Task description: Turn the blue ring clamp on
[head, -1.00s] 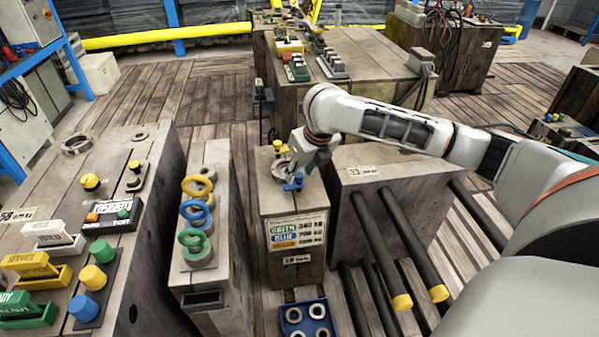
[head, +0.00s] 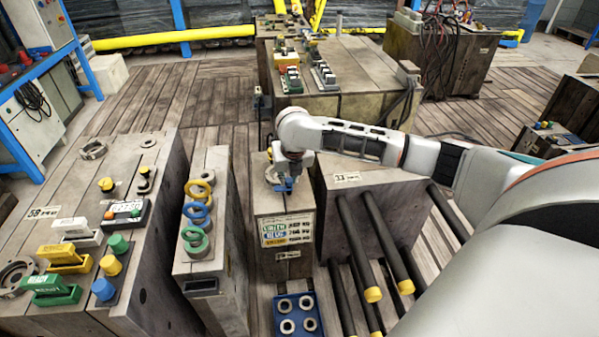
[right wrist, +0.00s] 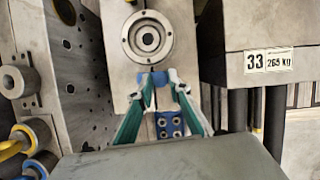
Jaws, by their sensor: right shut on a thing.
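The ring clamp (right wrist: 147,38) is a round grey metal ring on top of the middle block; in the head view it (head: 272,172) is partly hidden by my right gripper. Its blue handle (right wrist: 156,78) sticks out on the near side, and shows low beside the gripper in the head view (head: 284,184). My right gripper (right wrist: 161,76), with green-edged fingers, is shut on the blue handle, with one finger on each side. Its fingertips are hard to make out in the head view. My left gripper is not in view.
A narrow block (head: 213,165) with yellow, blue and green rings stands to the left. Block 33 (head: 365,200) with dark yellow-ended bars stands close on the right. A blue tray (head: 298,328) with several metal rings lies in front.

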